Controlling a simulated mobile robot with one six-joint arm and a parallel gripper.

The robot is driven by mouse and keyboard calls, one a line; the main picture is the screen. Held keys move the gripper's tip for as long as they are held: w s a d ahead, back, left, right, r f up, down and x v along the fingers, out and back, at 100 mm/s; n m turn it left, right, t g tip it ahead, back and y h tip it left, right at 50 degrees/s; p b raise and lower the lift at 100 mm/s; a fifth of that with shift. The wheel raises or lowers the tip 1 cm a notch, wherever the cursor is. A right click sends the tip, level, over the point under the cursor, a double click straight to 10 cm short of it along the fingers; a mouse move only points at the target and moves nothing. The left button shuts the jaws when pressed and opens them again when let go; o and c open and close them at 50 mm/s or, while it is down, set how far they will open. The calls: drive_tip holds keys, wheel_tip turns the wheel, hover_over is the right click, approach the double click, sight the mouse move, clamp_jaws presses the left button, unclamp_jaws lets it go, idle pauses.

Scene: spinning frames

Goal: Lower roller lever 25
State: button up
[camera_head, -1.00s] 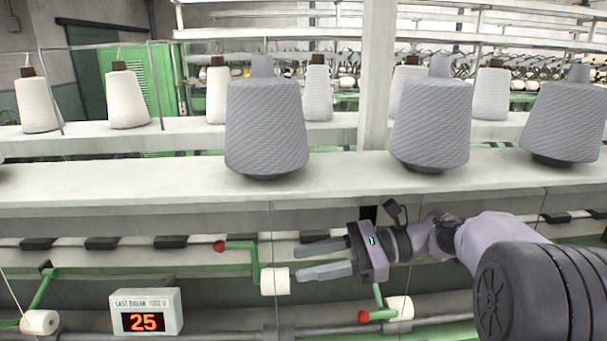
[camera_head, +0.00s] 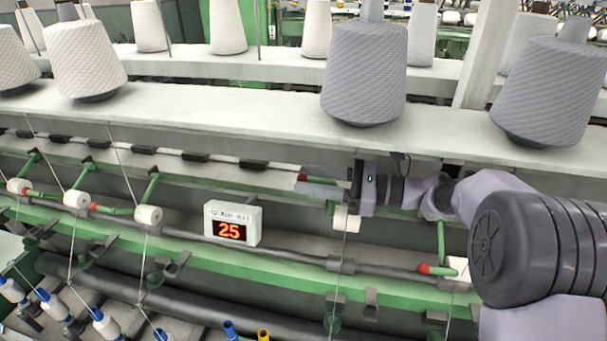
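A lever's red knob (camera_head: 302,177) shows between the tips of my gripper (camera_head: 299,178). Its white roller (camera_head: 346,219) sits just below the fingers, and most of its green arm is hidden behind them. My gripper is open, with one grey finger above the knob and one below. I cannot tell whether they touch it or are level with it in depth. The display box (camera_head: 232,224) left of this roller reads 25 in orange digits. No number shows on the lever itself.
More levers with red knobs stand along the rail: one at right (camera_head: 424,268), several at left (camera_head: 93,207). A pale shelf (camera_head: 230,105) with large yarn cones (camera_head: 364,75) runs above my gripper. Blue and yellow bobbin tops (camera_head: 263,335) are below.

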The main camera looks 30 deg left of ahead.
drive_tip(key=shift+x, duration=0.85)
clamp_jaws()
idle(0.8)
